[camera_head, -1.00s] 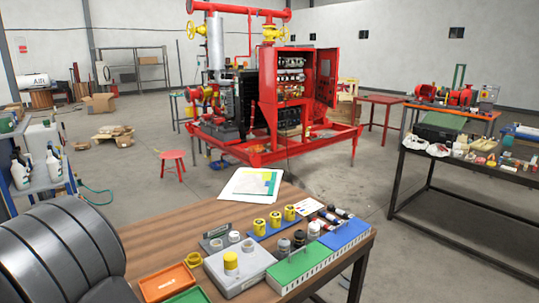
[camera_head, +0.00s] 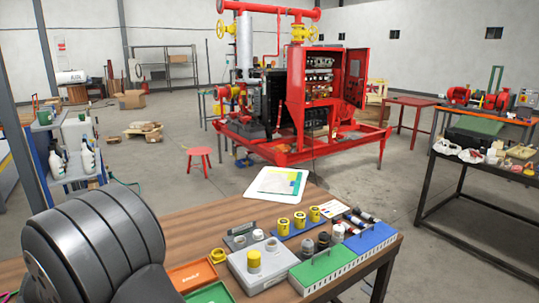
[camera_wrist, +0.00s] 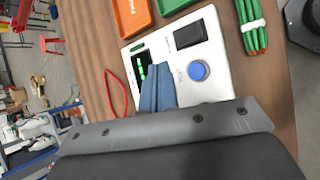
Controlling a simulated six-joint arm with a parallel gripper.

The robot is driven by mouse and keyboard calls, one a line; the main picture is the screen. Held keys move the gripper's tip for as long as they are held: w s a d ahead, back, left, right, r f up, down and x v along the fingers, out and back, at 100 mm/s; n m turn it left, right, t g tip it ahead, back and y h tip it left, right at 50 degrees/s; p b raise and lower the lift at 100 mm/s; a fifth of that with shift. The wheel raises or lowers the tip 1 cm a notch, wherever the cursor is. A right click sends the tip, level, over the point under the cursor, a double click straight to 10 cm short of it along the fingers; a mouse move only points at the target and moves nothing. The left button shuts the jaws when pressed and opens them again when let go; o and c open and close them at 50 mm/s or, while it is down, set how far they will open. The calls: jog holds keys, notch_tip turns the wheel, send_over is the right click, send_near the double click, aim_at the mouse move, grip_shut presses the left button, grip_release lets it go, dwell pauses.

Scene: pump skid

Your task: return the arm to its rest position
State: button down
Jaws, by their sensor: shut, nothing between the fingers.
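My gripper (camera_wrist: 157,72) shows in the wrist view as two blue fingers pressed together, with nothing between them. Its fingertips lie in front of a white panel (camera_wrist: 218,70) with a blue round button and a black switch. I cannot tell the gap between fingertips and panel. In the head view the gripper is out of sight. A large dark grey rounded part of my arm fills the lower left there.
The wooden table (camera_head: 190,222) holds a grey box (camera_head: 262,272) with a yellow cap, a green box (camera_head: 322,268), a blue box (camera_head: 372,240) and an orange tray (camera_head: 196,274). The wrist view shows a bundle of green sticks (camera_wrist: 252,25) and a red loop (camera_wrist: 117,95).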

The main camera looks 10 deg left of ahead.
notch_tip(320, 180, up, 7)
jog(key=w+n+g+y, duration=0.1)
jog(key=n+g+y, duration=0.1)
jog(key=g, duration=0.6)
notch_tip(320, 180, down, 10)
jog(key=shift+s+a+f, duration=0.1)
jog(key=shift+a+f, duration=0.05)
jog(key=shift+f, duration=0.05)
notch_tip(320, 180, up, 11)
jog(key=w+d+r+m+y, duration=0.1)
jog(key=w+d+m, duration=0.2)
jog(key=w+d, duration=0.2)
jog(key=shift+w+d+r+m, duration=0.2)
jog(key=shift+w+d+m, duration=0.15)
jog(key=shift+w, duration=0.7)
jog(key=shift+a, duration=0.1)
jog(key=s+a+f+n+h, duration=0.1)
jog(key=s+a+f+n, duration=0.2)
jog(key=s+a+f, duration=0.2)
jog(key=shift+s+a+n+g, duration=0.35)
jog(key=shift+s+a+g, duration=0.05)
jog(key=shift+s+a, duration=0.15)
jog(key=shift+f, duration=0.2)
